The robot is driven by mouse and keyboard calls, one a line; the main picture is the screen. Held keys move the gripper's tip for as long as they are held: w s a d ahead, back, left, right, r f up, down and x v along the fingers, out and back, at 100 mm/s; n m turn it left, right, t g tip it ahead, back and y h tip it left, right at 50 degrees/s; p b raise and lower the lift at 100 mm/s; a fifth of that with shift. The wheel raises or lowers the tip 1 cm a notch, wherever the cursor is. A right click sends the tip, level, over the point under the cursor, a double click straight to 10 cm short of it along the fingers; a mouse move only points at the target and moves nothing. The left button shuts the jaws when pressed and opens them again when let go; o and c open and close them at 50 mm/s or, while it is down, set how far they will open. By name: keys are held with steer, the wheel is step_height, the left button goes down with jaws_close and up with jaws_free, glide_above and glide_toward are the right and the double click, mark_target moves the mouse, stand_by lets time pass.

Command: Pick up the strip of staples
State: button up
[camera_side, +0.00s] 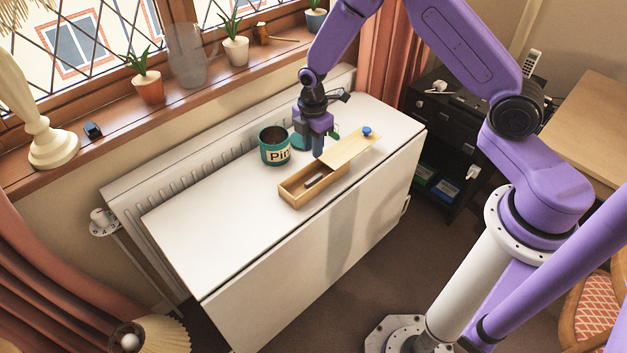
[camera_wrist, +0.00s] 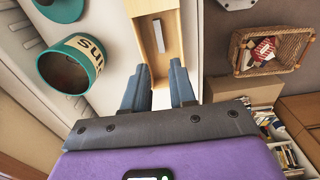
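The strip of staples (camera_wrist: 158,36) is a thin grey bar lying inside a wooden box (camera_wrist: 144,62). In the side view the strip (camera_side: 317,180) shows as a dark bar in the open part of the box (camera_side: 300,200). A wooden lid (camera_side: 350,149) with a blue knob covers or overhangs the box's right end. My gripper (camera_side: 318,150) is above the table, near the box's back edge and the lid. In the wrist view my gripper (camera_wrist: 161,72) has its two fingers apart with nothing between them; the strip is ahead of the fingertips.
Potted plants stand on the sill. The wrist view shows a wicker basket (camera_wrist: 272,70) on the floor.

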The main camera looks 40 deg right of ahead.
mark_target(313, 179)
step_height(313, 179, down, 11)
steer(key=shift+d+f, duration=0.1)
steer(key=shift+f, duration=0.1)
stand_by(0.5)
jaws_close()
